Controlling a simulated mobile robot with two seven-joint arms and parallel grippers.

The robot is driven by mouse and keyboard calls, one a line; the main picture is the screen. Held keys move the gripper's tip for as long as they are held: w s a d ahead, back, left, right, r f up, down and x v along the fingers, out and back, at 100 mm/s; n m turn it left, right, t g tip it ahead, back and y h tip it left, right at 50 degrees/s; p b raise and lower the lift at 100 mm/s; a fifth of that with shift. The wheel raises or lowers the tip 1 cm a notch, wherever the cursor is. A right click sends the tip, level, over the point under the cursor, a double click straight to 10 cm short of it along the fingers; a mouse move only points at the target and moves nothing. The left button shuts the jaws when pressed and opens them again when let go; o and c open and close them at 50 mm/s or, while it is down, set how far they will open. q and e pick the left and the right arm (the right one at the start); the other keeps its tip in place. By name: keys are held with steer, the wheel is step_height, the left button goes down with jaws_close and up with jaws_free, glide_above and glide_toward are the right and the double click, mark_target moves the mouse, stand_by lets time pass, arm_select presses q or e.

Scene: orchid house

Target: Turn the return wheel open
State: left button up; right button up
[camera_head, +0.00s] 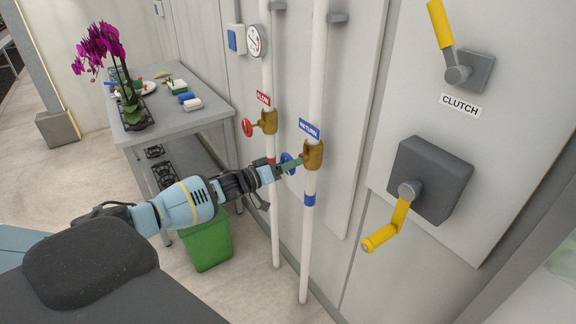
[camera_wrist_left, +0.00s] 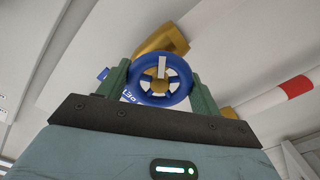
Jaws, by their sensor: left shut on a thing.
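The return wheel is a small blue handwheel (camera_head: 288,162) on a brass valve (camera_head: 313,155), below a blue RETURN label (camera_head: 309,129) on a white pipe. In the left wrist view the blue wheel (camera_wrist_left: 183,85) sits between my green fingers, with spokes, a white mark near the top of its hub and brass behind it. My left gripper (camera_head: 289,165) is shut on the wheel, one finger on each side of the rim. It also shows in the left wrist view (camera_wrist_left: 161,88). My right gripper is not in view.
A red flow wheel (camera_head: 247,127) is on the neighbouring pipe, close to my left arm. A yellow crank (camera_head: 391,225) and a clutch lever (camera_head: 442,30) are on the panel at right. A grey bench (camera_head: 190,116) with an orchid and a green bin (camera_head: 206,246) stand left.

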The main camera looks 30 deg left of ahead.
arm_select(q)
steer(key=n+b, duration=0.1)
steer(key=n, duration=0.4)
steer(key=shift+f, duration=0.1)
steer(key=shift+n+b, duration=0.45)
steer(key=shift+n, duration=1.35)
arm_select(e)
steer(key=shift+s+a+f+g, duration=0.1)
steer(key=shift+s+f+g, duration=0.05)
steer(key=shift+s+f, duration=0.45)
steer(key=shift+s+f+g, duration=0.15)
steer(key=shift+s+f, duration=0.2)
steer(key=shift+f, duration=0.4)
arm_select(q)
steer(key=shift+n, duration=0.3)
steer(key=o, duration=1)
steer(key=v, duration=0.7)
steer(key=shift+s+a, duration=0.15)
steer(key=shift+s, duration=0.2)
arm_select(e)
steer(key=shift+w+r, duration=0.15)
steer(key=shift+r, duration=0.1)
